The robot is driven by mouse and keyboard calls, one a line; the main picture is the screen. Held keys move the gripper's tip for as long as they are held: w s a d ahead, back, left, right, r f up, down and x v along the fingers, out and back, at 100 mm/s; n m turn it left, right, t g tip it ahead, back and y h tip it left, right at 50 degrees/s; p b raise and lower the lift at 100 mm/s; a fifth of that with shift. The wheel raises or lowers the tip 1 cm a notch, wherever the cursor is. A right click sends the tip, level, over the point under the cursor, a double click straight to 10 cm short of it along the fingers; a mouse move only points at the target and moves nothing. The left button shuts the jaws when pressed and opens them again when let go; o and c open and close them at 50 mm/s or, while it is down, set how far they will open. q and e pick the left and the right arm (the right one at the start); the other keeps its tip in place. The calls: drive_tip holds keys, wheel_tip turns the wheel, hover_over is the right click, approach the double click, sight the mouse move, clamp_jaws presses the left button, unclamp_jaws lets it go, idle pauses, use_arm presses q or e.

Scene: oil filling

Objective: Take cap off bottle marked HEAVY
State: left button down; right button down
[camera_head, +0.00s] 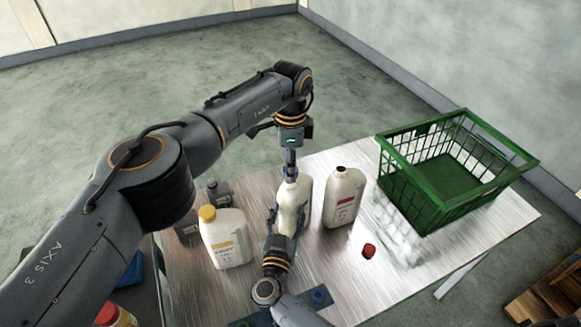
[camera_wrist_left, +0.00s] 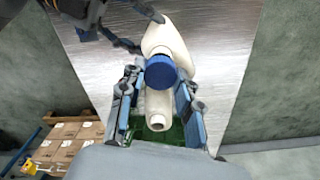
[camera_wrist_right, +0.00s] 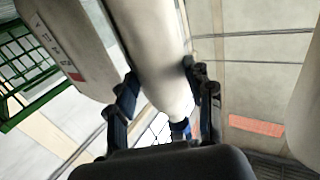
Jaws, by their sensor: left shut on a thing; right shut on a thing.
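A white bottle (camera_head: 294,205) stands on the table between my two grippers. Its label cannot be read from here. My left gripper (camera_head: 291,172) points down over its top and is shut on a blue cap (camera_wrist_left: 160,72), which lies between the fingers in the left wrist view. The cap is in line with the bottle neck; I cannot tell whether it is loose. My right gripper (camera_head: 272,243) is shut on the bottle's body from the near side. In the right wrist view the pale bottle (camera_wrist_right: 152,45) runs between the fingers.
An uncapped white bottle with a red label (camera_head: 344,198) stands right of the held one. A red cap (camera_head: 369,251) lies on the table (camera_head: 335,275). A yellow-capped bottle (camera_head: 226,240) stands left. A green basket (camera_head: 450,217) sits at the right.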

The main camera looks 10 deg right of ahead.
use_arm(q)
drive_tip(key=shift+r, duration=1.6)
use_arm(e)
drive_tip(key=shift+c, duration=2.3)
unclamp_jaws()
